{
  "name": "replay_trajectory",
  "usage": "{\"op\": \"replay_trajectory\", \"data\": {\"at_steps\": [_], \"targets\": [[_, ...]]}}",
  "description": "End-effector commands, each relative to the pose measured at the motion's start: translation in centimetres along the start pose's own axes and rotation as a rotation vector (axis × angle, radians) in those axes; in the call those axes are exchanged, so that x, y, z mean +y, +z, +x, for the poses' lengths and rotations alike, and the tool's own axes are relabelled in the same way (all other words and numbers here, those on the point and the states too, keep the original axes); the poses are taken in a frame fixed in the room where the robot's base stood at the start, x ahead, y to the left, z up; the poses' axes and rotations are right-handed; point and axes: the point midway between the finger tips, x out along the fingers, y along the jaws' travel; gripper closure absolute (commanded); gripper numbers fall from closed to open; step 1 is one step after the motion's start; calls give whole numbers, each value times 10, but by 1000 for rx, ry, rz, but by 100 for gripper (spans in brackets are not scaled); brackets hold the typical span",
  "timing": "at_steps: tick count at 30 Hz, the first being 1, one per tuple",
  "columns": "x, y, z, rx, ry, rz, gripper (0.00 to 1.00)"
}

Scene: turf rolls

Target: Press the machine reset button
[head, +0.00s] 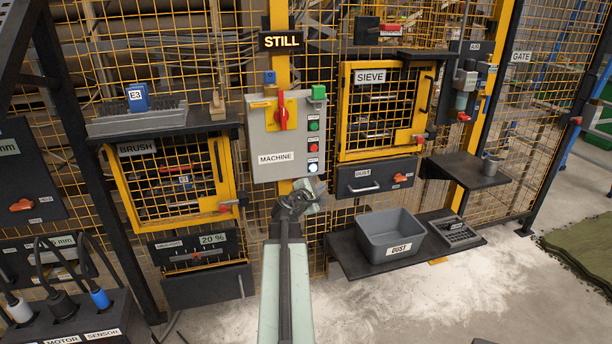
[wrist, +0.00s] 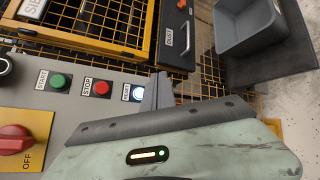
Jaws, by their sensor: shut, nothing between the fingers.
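The grey machine control box (head: 262,140) hangs on the yellow post. Its white lit button (head: 313,167) is the lowest of a column, under a red and a green button. My gripper (head: 314,187) is shut and empty, just below the white button in the head view. In the wrist view its grey fingers (wrist: 160,90) are right beside that button; I cannot tell whether they touch it.
A red rotary switch (head: 281,112) on a yellow plate is on the box. The BRUSH cage door (head: 225,178) stands left, the SIEVE door (head: 345,110) right. Pale dust covers the floor.

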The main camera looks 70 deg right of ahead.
Motion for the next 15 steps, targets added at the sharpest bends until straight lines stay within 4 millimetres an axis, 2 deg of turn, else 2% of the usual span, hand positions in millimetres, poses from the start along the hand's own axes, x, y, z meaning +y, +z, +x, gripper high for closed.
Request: {"op": "replay_trajectory", "data": {"at_steps": [3,15], "targets": [[-2,7,5,-9,8,-20,100],[2,3,7,-7,7,-17,100]]}}
